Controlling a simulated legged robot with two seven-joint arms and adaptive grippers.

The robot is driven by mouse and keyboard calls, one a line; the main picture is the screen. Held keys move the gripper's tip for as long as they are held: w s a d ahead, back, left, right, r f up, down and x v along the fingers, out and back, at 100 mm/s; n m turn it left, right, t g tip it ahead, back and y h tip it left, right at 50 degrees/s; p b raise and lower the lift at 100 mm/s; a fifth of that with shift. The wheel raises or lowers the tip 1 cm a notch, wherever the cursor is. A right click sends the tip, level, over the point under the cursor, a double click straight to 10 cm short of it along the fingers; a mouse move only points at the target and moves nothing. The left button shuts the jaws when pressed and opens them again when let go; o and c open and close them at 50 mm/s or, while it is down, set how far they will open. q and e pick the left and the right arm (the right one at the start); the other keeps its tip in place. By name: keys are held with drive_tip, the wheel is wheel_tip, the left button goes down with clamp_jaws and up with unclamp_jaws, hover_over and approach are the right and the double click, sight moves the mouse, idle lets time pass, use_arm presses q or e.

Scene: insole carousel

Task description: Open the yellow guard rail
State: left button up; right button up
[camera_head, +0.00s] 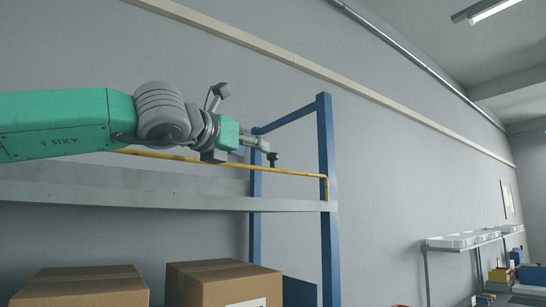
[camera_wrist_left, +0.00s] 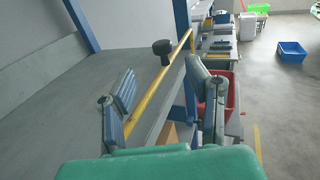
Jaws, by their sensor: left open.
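The yellow guard rail (camera_head: 300,173) runs along the edge of a grey shelf (camera_head: 290,205) in the head view and bends down at its right end by a blue post. In the left wrist view the rail (camera_wrist_left: 170,67) runs away from me between my spread fingers. A black knob (camera_head: 272,159) stands near the rail and shows larger in the left wrist view (camera_wrist_left: 162,47). My left gripper (camera_head: 264,146) is open and empty, above the rail and close to the knob. I cannot tell whether it touches either. My right gripper is out of view.
Blue posts (camera_head: 327,230) frame the shelf end. Cardboard boxes (camera_head: 222,285) stand below the shelf. A red bin (camera_wrist_left: 232,95) and a blue bin (camera_wrist_left: 291,52) stand beyond. A side table with white trays (camera_head: 455,241) is far right.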

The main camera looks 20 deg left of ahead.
sight(274, 154)
use_arm(q)
drive_tip(key=p+x, duration=0.2)
drive_tip(key=x, duration=0.6)
drive_tip(key=shift+w+d+r+p, duration=0.15)
drive_tip(key=shift+w+p, duration=0.05)
drive_tip(key=shift+p, duration=0.15)
drive_tip(key=shift+w+a, duration=0.2)
drive_tip(key=shift+a, duration=0.15)
drive_tip(key=shift+s, duration=0.3)
drive_tip(key=shift+d, duration=0.3)
drive_tip(key=shift+c, duration=1.2)
drive_tip(key=shift+w+d, duration=0.1)
drive_tip(key=shift+d, duration=0.1)
drive_tip(key=c, duration=0.7)
clamp_jaws()
